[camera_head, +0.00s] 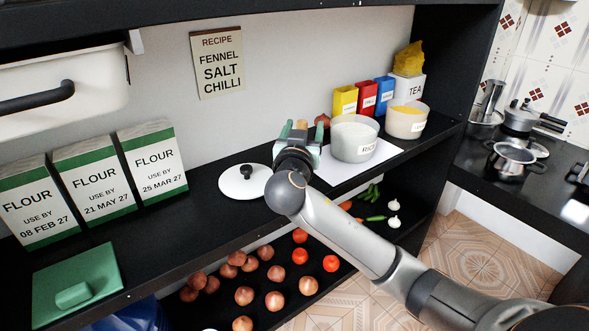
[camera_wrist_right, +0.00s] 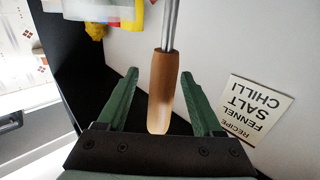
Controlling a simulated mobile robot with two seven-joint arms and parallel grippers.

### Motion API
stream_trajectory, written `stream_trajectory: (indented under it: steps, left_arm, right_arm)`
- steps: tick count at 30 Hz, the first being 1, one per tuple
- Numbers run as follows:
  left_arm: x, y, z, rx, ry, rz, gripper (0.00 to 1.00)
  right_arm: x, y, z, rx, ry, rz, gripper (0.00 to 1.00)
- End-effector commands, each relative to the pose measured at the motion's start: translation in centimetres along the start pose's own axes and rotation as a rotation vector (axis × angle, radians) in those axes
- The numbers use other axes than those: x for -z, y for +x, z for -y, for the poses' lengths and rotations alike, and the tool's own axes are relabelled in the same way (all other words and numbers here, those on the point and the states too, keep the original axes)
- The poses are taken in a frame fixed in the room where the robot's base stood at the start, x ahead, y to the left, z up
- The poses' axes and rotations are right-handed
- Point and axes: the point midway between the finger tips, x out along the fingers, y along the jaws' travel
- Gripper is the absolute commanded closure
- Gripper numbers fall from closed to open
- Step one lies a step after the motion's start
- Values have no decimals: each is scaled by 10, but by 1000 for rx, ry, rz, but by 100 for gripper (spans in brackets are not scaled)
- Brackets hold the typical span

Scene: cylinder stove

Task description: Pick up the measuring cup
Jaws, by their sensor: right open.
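A wooden handle (camera_wrist_right: 162,95) on a thin metal rod, likely the measuring cup's, shows in the right wrist view. The cup's bowl is out of that view. My right gripper (camera_wrist_right: 159,75) is open, its two green fingers on either side of the handle with gaps visible on both sides. In the head view my right gripper (camera_head: 303,130) is over the shelf, just left of the rice container; a small tan bit shows between its fingers. The wrist hides most of what lies there. My left gripper is not in view.
The rice container (camera_head: 355,138) stands close to the right of the gripper on a white sheet (camera_head: 338,176). A white lid (camera_head: 246,184) lies to its left. Flour bags (camera_head: 92,177) stand at the left. Onions and tomatoes (camera_head: 331,263) lie on the lower shelf.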

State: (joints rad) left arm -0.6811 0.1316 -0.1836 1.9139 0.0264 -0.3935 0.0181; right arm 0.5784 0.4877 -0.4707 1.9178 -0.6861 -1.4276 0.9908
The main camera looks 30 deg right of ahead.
Motion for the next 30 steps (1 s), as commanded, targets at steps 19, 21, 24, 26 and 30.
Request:
stream_trajectory:
  steps: [19,21,24,26,30]
  left_arm:
    - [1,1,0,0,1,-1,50]
    - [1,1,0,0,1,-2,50]
    - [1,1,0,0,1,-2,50]
    - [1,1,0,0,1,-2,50]
    - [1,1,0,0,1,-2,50]
  right_arm:
    - [0,1,0,1,0,0,80]
    - [0,1,0,1,0,0,88]
    - [0,1,0,1,0,1,99]
    - [0,1,0,1,0,1,100]
    - [0,0,0,1,0,1,100]
